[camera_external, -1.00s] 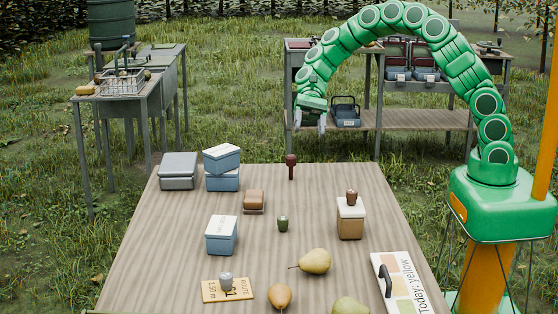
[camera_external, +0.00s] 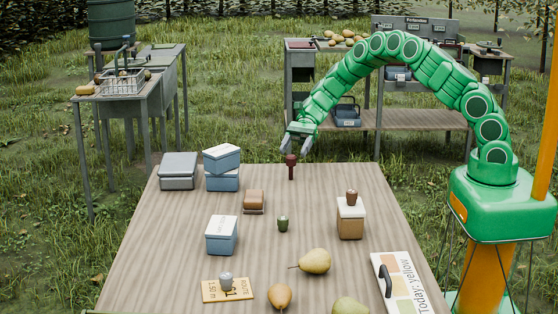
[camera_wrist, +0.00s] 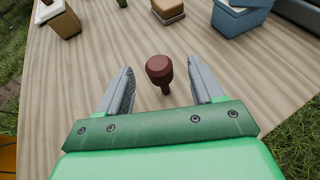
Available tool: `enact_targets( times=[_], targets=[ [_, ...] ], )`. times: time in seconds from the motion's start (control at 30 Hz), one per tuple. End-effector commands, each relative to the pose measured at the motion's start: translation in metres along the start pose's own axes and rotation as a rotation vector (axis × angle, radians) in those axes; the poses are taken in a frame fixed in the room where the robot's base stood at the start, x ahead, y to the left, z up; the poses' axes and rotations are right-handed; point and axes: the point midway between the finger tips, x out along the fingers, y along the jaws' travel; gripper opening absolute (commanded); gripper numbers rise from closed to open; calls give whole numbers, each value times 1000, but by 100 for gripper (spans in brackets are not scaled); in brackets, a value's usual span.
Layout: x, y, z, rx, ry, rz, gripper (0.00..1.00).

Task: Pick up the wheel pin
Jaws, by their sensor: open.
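A dark red-brown pin with a thick round head (camera_external: 291,166) stands upright near the far edge of the wooden table (camera_external: 180,240); I take it to be the wheel pin. In the wrist view the pin (camera_wrist: 159,72) is between and just beyond my two grey fingers, with gaps on both sides. My gripper (camera_external: 297,143) is open and empty, above and slightly behind the pin in the external view. In the wrist view my gripper's fingertips (camera_wrist: 160,75) are spread wide around the line of the pin. I cannot tell whether anything touches.
A brown block (camera_external: 254,201), a small green weight-like item (camera_external: 283,223), and a box with a brown knob (camera_external: 350,222) stand nearest the pin. Blue boxes (camera_external: 222,236) are to the left. Pears (camera_external: 315,261) lie at the front. Bare wood surrounds the pin.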

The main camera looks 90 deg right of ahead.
Motion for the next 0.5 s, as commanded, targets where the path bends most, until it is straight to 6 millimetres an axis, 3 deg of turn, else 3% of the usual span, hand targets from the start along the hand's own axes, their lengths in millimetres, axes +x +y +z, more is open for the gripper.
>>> enact_targets(
  times=[0.27,0.5],
  targets=[
    [20,1,0,-2,-1,3,67],
    [51,3,-2,-2,1,2,67]
  ],
)
